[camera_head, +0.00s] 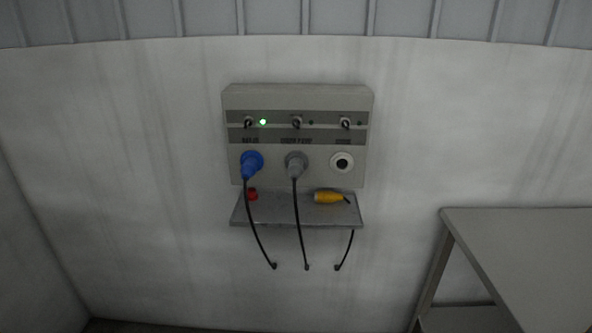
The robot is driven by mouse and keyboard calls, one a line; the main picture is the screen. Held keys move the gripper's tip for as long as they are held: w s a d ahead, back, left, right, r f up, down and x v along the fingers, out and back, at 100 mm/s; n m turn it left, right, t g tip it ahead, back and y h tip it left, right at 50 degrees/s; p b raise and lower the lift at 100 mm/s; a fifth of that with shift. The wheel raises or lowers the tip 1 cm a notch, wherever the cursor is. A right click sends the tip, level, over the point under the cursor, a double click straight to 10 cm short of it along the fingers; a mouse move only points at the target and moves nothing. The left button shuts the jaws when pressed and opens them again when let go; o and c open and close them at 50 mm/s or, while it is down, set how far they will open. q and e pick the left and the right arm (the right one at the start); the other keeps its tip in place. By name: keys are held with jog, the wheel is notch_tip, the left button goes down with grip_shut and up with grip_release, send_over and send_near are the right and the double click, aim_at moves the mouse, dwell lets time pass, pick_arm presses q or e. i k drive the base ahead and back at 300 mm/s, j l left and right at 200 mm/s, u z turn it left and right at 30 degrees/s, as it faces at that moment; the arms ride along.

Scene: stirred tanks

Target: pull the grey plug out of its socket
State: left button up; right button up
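The grey plug (295,168) sits in the middle socket of a grey wall panel (298,97), with a black cable hanging down from it. A blue plug (250,165) sits in the socket to its left, also with a black cable. The right socket (342,162) is empty. Above each socket is a switch; the middle switch (297,121) has a dark lamp beside it. A green lamp (263,122) glows by the left switch (248,122). Neither of my grippers is in view.
A narrow shelf (285,211) under the panel bears a yellow plug (328,197) lying on its side and a small red object (252,194). A grey table (530,250) stands at the lower right. The wall around the panel is clear.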

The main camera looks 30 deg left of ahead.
aim_at(296, 165)
jog(key=u, duration=0.4)
jog(key=i+u, duration=0.15)
jog(key=u, duration=0.3)
jog(key=i+j+u, duration=0.1)
jog(key=u, duration=0.75)
jog(key=i+l+u, duration=0.1)
jog(key=u, duration=0.3)
